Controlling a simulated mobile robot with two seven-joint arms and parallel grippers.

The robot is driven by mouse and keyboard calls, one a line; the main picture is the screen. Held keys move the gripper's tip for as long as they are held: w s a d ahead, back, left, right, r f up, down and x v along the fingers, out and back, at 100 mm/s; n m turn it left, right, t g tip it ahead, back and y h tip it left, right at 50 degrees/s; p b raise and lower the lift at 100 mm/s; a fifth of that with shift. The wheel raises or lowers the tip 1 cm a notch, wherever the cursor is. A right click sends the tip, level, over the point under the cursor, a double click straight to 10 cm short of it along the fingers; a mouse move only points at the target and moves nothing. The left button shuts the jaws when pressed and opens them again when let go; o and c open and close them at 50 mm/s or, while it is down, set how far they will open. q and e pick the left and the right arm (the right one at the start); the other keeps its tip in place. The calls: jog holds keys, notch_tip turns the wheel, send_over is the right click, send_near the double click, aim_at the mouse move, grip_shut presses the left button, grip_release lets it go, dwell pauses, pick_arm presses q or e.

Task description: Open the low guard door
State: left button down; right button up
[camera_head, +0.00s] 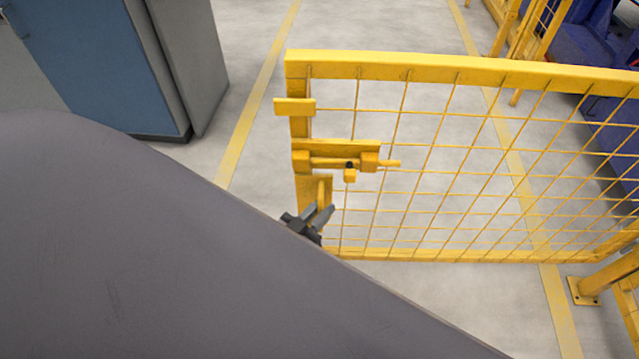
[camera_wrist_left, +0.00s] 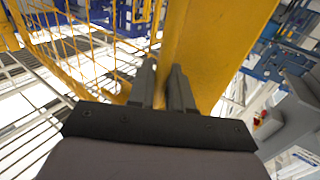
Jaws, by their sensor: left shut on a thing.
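The low guard door (camera_head: 440,72) is a yellow frame with wire mesh, running from centre to right in the head view. Its left edge stands clear, with no post visible beside it. A yellow slide bolt (camera_head: 340,160) sits on that edge, its rod sticking out to the right. Below it is a yellow handle (camera_head: 323,190). My left gripper (camera_head: 312,218) is shut on the handle, its dark fingers partly hidden behind my large grey arm. In the left wrist view the fingers (camera_wrist_left: 166,82) are close together against the yellow door frame (camera_wrist_left: 215,45). My right gripper is out of view.
A blue and grey cabinet (camera_head: 100,65) stands at the upper left. A yellow post (camera_head: 608,272) with a floor plate stands at the lower right. Blue machinery (camera_head: 590,50) and more yellow fencing (camera_head: 507,25) are at the upper right. Pale floor with yellow lines lies open behind the door.

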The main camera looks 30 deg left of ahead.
pick_arm(q)
jog(key=shift+d, duration=0.15)
jog(key=c, duration=1.2)
grip_release()
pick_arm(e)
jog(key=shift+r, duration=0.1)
pick_arm(q)
jog(key=shift+s, duration=0.2)
jog(key=s, duration=0.3)
jog(key=s+p, duration=0.1)
jog(key=s, duration=0.1)
jog(key=shift+s+a, duration=0.25)
jog(key=shift+s, duration=0.55)
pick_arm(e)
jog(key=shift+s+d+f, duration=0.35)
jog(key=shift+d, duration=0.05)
